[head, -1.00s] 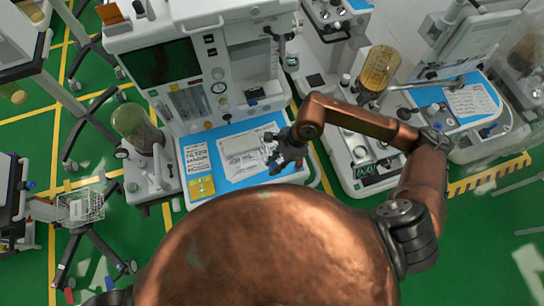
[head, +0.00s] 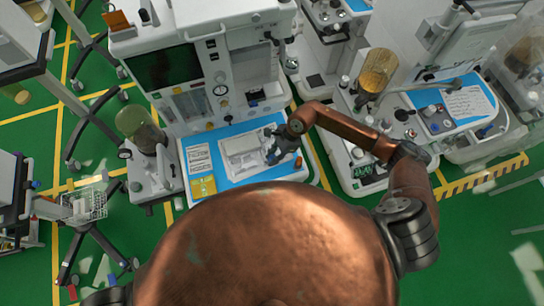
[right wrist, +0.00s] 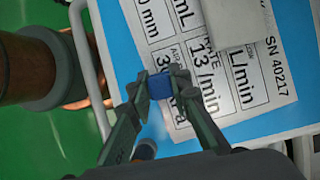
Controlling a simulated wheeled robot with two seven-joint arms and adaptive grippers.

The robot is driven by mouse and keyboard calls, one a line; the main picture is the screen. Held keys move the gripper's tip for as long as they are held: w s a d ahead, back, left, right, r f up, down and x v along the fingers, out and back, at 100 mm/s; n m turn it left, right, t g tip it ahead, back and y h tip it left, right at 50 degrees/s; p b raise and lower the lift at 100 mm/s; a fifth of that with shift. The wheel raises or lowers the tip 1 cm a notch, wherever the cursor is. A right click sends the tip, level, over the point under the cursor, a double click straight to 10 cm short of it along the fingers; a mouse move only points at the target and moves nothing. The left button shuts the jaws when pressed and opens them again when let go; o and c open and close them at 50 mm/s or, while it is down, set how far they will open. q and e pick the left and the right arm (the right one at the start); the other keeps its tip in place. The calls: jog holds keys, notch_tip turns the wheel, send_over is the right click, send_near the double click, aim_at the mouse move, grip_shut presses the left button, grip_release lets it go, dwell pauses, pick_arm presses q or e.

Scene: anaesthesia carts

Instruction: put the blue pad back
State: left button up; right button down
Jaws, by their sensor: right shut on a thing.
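The blue pad (right wrist: 158,92) is a small, darker blue piece between the fingertips of my right gripper (right wrist: 160,85). My right gripper is shut on it. In the head view my right gripper (head: 272,155) is over the right part of the cart's blue worktop (head: 228,172), and the pad cannot be told apart there. In the right wrist view the pad is in front of a printed white label (right wrist: 205,70) on the worktop. Whether it touches the surface cannot be told. My left gripper is not in view.
A pale block (head: 242,146) lies on the worktop left of my gripper. A yellow label (head: 202,187) is at the worktop's front left. A cart with an amber canister (head: 376,72) stands to the right. A wire basket (head: 84,207) is at left. Green floor shows between the carts.

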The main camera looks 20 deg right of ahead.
jog(key=shift+f, duration=0.2)
jog(key=c, duration=1.8)
grip_release()
jog(key=shift+r, duration=0.1)
jog(key=shift+o, duration=0.2)
jog(key=shift+r, duration=0.1)
jog(key=shift+d+r, duration=0.1)
jog(key=shift+r, duration=0.15)
jog(key=b+v, duration=0.1)
jog(key=v, duration=1)
jog(key=shift+r+b, duration=0.3)
jog(key=shift+b, duration=0.1)
